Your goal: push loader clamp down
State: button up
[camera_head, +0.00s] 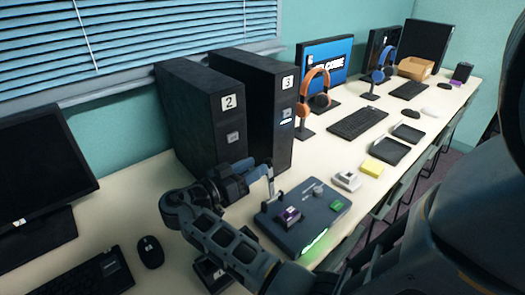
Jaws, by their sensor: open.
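A dark loader box (329,212) lies on the desk, with a purple block (290,215), a green square (336,205) and a glowing green strip on its front edge. A small silver lever-like part (314,189) sits on its top, toward the back; I cannot tell if this is the clamp. A thin upright grey part (270,182) stands at its back left corner. My gripper (262,172) is at the upper end of this part, above the desk beside the box. Its jaws are open; their exact outline and any contact are too small to tell.
Two black computer towers (202,115), marked 2 and 3, stand close behind my gripper. A white-grey block (347,181) and a yellow pad (372,167) lie right of the box. A mouse (150,252) and keyboard (75,278) are at left. Black trays (385,150) lie farther right.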

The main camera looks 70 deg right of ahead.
aim_at(266, 161)
jog(key=p+x, duration=0.2)
jog(key=x, duration=0.5)
jog(key=shift+s+d, duration=0.25)
grip_shut()
dwell(0.4)
